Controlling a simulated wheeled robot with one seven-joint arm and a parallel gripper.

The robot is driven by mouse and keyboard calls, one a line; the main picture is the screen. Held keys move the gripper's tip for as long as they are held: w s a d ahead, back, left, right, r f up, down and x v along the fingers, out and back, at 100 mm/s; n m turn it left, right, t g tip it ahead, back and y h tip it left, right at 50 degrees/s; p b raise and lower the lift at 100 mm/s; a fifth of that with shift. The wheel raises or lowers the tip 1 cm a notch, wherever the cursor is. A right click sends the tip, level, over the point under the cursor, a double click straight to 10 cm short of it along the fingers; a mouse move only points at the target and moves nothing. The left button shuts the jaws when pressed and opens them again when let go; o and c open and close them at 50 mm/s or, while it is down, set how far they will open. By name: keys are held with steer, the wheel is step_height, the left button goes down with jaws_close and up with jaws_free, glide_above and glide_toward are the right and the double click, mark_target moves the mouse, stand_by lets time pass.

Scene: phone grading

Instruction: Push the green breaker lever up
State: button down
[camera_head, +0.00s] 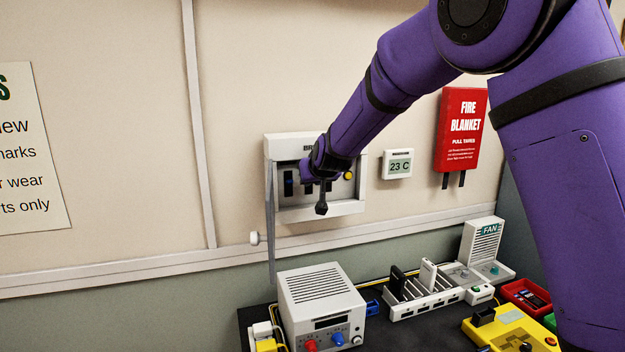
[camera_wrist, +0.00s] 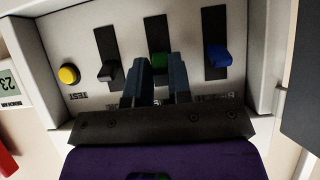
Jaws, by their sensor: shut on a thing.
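The green breaker lever (camera_wrist: 159,61) sits in the middle black slot of the wall breaker box (camera_head: 318,210). My gripper (camera_wrist: 160,68) has its two fingers on either side of this lever, shut on it. In the head view my wrist covers the middle of the box and hides the green lever. The wrist view is turned upside down relative to the head view. How far along its slot the green lever stands is hard to tell.
A blue lever (camera_wrist: 219,56) and a dark lever (camera_wrist: 107,71) flank the green one closely. A yellow test button (camera_wrist: 68,74) is beside the dark lever. The box's raised rim surrounds them. A thermostat (camera_head: 397,164) and a fire blanket case (camera_head: 462,130) hang to the right.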

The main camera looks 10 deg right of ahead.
steer(key=shift+r, duration=0.1)
steer(key=c, duration=1)
jaws_free()
steer(key=shift+c, duration=0.2)
steer(key=v, duration=1)
steer(key=shift+s, duration=0.35)
steer(key=shift+d+r, duration=0.1)
steer(key=shift+r, duration=0.05)
steer(key=shift+d, duration=0.1)
